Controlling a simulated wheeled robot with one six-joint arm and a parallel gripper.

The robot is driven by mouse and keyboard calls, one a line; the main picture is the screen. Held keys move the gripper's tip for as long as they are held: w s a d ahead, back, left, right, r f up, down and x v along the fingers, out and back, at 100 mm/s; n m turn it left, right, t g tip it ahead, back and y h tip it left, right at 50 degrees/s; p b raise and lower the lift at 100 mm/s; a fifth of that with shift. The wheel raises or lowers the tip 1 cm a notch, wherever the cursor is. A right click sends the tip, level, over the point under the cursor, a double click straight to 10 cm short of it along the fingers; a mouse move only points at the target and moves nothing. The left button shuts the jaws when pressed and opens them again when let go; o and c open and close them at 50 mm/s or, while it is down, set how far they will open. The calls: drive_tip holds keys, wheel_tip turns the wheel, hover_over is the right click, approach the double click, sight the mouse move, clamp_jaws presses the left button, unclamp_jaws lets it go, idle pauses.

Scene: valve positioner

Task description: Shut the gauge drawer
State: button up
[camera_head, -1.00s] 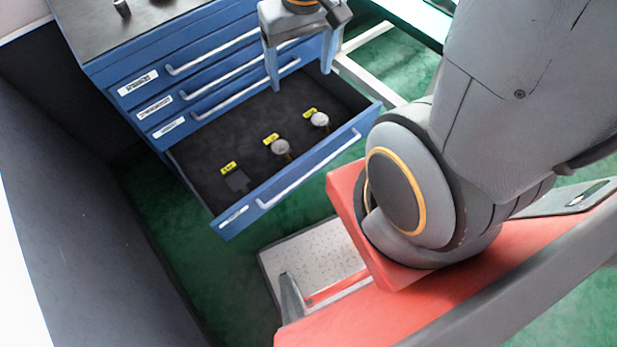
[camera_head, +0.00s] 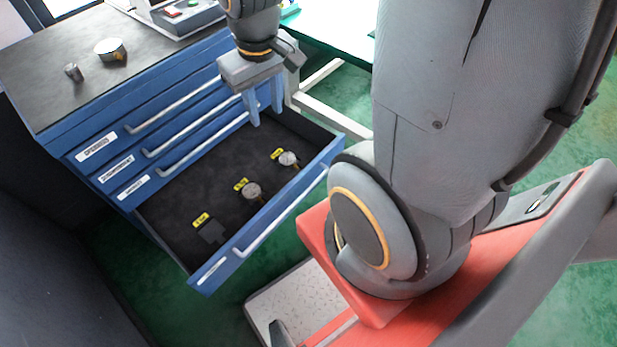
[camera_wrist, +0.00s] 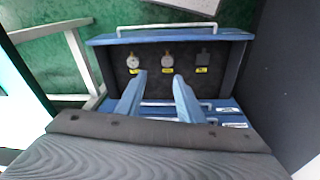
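The gauge drawer (camera_head: 268,228) is the bottom drawer of the blue cabinet and stands pulled out. Two round gauges, one in the middle (camera_head: 252,191) and one to the right (camera_head: 288,159), lie in it beside yellow tags. A third tagged place at the left holds a dark flat shape. The drawer's silver handle also shows in the wrist view (camera_wrist: 167,28). My gripper (camera_head: 267,116) hangs above the rear right part of the open drawer, near the cabinet front. Its two blue fingers (camera_wrist: 158,88) are apart with nothing between them. It does not touch the drawer handle.
The upper drawers (camera_head: 175,137) are shut, with handles sticking out. On the dark cabinet top stand a round gauge (camera_head: 110,49), a small metal cylinder (camera_head: 73,72) and a box with buttons (camera_head: 186,17). A pale frame (camera_head: 325,105) stands right of the cabinet. A dark wall is at left.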

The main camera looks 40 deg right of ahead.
drive_tip(key=w+d+f+n+b, duration=0.1)
drive_tip(key=w+d+f, duration=0.1)
drive_tip(key=d, duration=0.2)
drive_tip(key=w+d+f+n+t+h+b, duration=0.1)
drive_tip(key=w+d+f, duration=0.1)
drive_tip(key=w+d, duration=0.1)
drive_tip(key=w+d+f+n+t+b, duration=0.1)
drive_tip(key=w+d+f+b, duration=0.1)
drive_tip(key=d, duration=0.3)
drive_tip(key=shift+w+d+f+n, duration=0.15)
drive_tip(key=shift+w+f+n, duration=0.25)
drive_tip(key=shift+w, duration=0.25)
clamp_jaws()
drive_tip(key=w+d+f+n+t+b, duration=0.2)
drive_tip(key=w+d+f+n+b, duration=0.25)
drive_tip(key=d+f, duration=0.35)
drive_tip(key=n+g+y+b, duration=0.1)
drive_tip(key=n+y+b, duration=0.65)
drive_tip(key=n, duration=0.35)
approach(315, 172)
drive_tip(key=b+x, duration=0.1)
drive_tip(key=x, duration=0.3)
drive_tip(key=shift+w+a+r, duration=0.1)
